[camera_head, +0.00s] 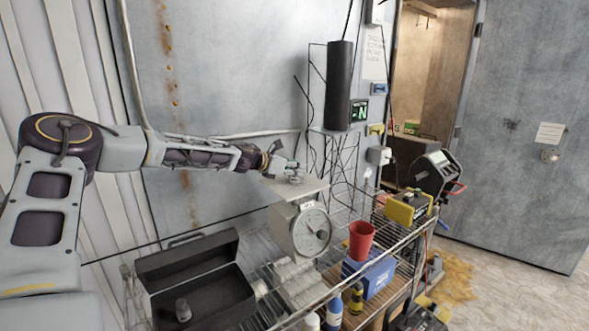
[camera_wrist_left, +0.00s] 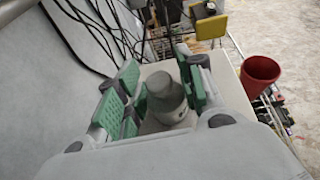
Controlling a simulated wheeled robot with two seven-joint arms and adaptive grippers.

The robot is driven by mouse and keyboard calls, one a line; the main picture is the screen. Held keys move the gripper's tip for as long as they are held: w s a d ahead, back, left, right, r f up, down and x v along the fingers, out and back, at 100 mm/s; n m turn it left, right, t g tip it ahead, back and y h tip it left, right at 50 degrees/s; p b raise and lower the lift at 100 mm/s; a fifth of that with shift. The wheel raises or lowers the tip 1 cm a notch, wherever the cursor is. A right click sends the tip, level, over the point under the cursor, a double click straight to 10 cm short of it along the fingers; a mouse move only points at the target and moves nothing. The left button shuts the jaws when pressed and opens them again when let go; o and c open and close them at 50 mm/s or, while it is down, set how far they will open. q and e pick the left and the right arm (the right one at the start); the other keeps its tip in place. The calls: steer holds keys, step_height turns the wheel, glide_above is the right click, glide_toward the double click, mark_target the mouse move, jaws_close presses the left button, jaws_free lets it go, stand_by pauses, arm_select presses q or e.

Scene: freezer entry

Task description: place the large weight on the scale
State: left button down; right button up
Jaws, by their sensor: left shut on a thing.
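The scale (camera_head: 290,235) is a light grey dial scale with a flat square platform on top, standing on a wire rack. My left gripper (camera_head: 290,172) is just over the platform. In the left wrist view its green-padded fingers (camera_wrist_left: 167,98) are shut on the large weight (camera_wrist_left: 166,88), a grey knobbed cylinder that looks upright. The beige platform (camera_wrist_left: 232,97) lies beneath it. I cannot tell whether the weight touches the platform. The weight is mostly hidden by the fingers in the head view. My right gripper is not in view.
An open black toolbox (camera_head: 170,268) with a smaller grey weight (camera_head: 183,310) sits at the rack's left. A red cup (camera_head: 361,240), blue box (camera_head: 377,277) and bottles are right of the scale. A yellow device (camera_head: 405,208) is further right. Cables hang behind.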

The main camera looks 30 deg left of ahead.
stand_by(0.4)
arm_select(q)
steer(key=c, duration=0.9)
jaws_free()
steer(key=shift+s+r, duration=0.1)
steer(key=shift+r, duration=0.05)
steer(key=shift+s+a+r, duration=0.2)
steer(key=shift+s+r, duration=0.05)
steer(key=shift+s, duration=0.25)
steer(key=shift+v, duration=5.2)
steer(key=shift+s, duration=0.15)
